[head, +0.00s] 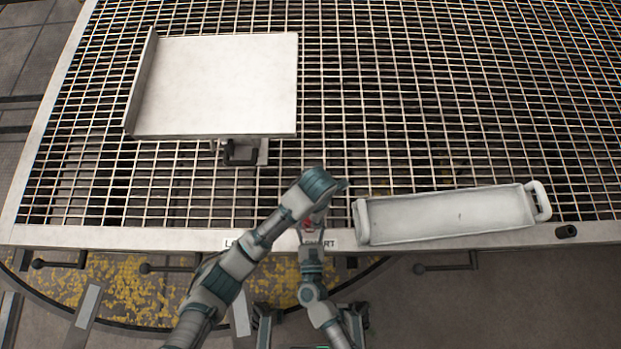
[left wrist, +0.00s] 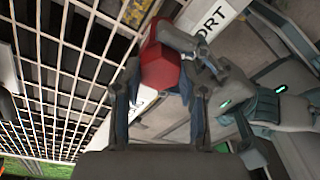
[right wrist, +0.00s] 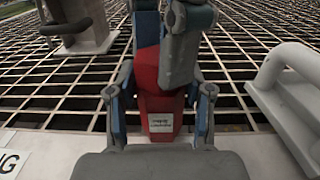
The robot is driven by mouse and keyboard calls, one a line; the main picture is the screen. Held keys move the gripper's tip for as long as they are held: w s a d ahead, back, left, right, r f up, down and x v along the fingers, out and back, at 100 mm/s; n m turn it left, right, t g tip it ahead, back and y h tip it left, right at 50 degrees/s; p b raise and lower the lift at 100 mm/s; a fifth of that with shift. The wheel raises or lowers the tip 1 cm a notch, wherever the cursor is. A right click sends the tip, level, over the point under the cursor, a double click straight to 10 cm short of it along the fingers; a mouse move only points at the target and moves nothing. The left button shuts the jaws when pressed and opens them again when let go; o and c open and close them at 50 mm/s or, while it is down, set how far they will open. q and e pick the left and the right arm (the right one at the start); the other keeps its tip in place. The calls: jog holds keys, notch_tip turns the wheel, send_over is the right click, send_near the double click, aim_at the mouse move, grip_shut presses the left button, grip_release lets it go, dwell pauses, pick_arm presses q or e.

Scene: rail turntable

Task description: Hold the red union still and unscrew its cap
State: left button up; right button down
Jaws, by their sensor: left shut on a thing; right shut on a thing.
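The red union (right wrist: 158,72) stands upright in the right wrist view, with a white label on its lower body. My right gripper (right wrist: 160,90) is shut on that lower body, one finger on each side. My left gripper (left wrist: 160,75) is shut on the union's red upper part (left wrist: 160,68), which looks like the cap; it shows in the left wrist view between the fingers. A left finger hides some of the upper part in the right wrist view. In the head view only a little red (head: 308,224) shows between the two grippers. The joint between cap and body cannot be made out.
The union is at the front edge of a metal grating (head: 400,100). A white tray with handles (head: 450,215) lies to the right. A white plate with a raised side (head: 220,85) stands on the grating at the back left. Black handles line the front edge.

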pick_arm(q)
jog(key=o, duration=1.2)
jog(key=shift+f, duration=0.1)
jog(key=shift+o, duration=0.7)
jog(key=m, duration=1.2)
jog(key=shift+t, duration=0.4)
jog(key=m, duration=1.2)
jog(key=shift+h, duration=0.4)
jog(key=shift+c, duration=0.3)
